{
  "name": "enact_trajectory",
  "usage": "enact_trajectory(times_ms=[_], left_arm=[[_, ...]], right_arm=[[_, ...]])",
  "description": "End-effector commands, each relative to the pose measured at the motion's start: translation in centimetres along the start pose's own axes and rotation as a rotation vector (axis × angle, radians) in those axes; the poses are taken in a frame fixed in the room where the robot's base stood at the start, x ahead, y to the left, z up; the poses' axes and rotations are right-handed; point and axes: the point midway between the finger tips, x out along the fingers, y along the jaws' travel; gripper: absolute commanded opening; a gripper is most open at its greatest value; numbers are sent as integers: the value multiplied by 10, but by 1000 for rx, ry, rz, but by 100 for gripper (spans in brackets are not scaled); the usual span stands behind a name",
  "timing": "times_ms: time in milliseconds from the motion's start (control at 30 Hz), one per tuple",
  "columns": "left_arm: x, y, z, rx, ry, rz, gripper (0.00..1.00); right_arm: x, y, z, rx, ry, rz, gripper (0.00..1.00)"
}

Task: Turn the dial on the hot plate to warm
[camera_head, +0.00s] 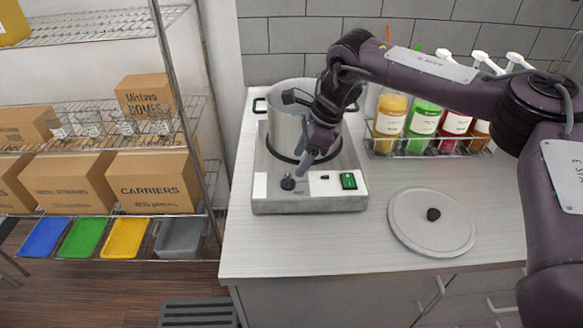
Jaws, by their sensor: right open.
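The hot plate (262,204) stands on the counter, with a metal pot (284,125) on top. Its black dial (288,183) is at the left of the front panel. A green switch (348,181) is at the right of the panel. The gripper is open. The dial's markings are too small to read. My left gripper is not in view.
A pot lid (432,222) lies on the counter right of the hot plate. A wire rack (380,153) of colored pump bottles (390,115) stands behind it. A wire shelf with boxes (153,181) is at the left. The counter's front strip is clear.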

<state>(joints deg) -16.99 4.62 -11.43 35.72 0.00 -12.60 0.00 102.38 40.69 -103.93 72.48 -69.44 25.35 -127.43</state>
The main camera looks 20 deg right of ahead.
Motion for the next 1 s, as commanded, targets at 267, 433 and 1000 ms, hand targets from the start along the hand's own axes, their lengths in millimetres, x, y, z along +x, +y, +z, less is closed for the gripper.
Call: enact_trajectory(times_ms=[267, 433, 1000], left_arm=[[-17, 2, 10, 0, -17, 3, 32], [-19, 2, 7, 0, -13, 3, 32], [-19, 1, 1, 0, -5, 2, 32]], right_arm=[[42, 1, 2, 0, 1, 2, 57], [54, 0, 1, 1, -1, -1, 57], [56, 0, 1, 0, -1, -2, 16]])
